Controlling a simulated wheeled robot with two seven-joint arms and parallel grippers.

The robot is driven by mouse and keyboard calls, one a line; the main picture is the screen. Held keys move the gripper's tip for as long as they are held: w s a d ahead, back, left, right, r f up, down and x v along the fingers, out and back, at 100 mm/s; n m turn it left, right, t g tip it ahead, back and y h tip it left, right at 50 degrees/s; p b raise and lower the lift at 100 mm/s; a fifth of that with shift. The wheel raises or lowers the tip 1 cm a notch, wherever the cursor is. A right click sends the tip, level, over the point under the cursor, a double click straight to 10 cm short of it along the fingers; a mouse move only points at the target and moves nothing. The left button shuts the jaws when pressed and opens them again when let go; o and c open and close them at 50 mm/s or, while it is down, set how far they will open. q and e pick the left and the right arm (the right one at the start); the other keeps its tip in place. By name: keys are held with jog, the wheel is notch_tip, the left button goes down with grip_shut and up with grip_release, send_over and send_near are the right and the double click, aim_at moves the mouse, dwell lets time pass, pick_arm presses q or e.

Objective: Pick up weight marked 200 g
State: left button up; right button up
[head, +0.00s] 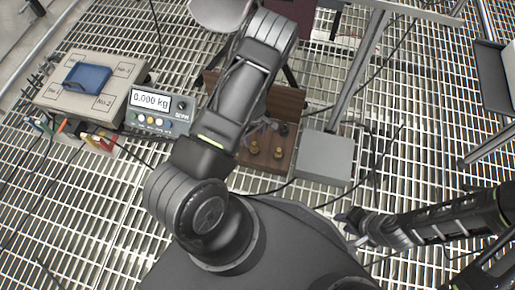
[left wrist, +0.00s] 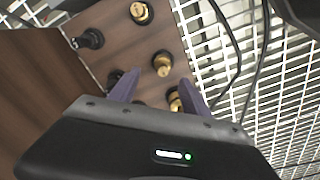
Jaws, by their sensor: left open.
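Several small knobbed weights stand in a wooden box, some brass and some black. In the left wrist view, brass weights (left wrist: 162,63) and (left wrist: 140,12) stand beyond my left gripper (left wrist: 158,90), and a black weight (left wrist: 91,39) stands at upper left. Another brass weight (left wrist: 174,100) is partly hidden by the right finger. The fingers are apart above the box, with nothing visibly gripped. The head view shows two brass weights (head: 254,147) and (head: 279,153); my left arm hides part of the box. No weight's marking is readable. My right gripper (head: 356,227) is off to the right, away from the weights.
The wooden box (head: 268,180) rests near a grey box (head: 325,157). At left, a scale with a blue tray (head: 87,77) and a display (head: 152,101) reading 0.000 kg stand on the metal grating. Cables and metal bars cross the right side.

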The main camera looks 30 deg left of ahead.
aim_at(254, 143)
pick_arm(q)
jog(key=shift+r, duration=0.1)
jog(key=shift+f+b, duration=0.5)
jog(key=shift+f, duration=0.85)
jog(key=shift+s, duration=0.1)
jog(key=f+b, duration=0.1)
jog(key=f, duration=0.1)
jog(key=f+b, duration=0.2)
jog(key=f, duration=0.1)
jog(key=shift+s+d+f, duration=0.15)
jog(key=shift+s+d, duration=0.05)
grip_shut()
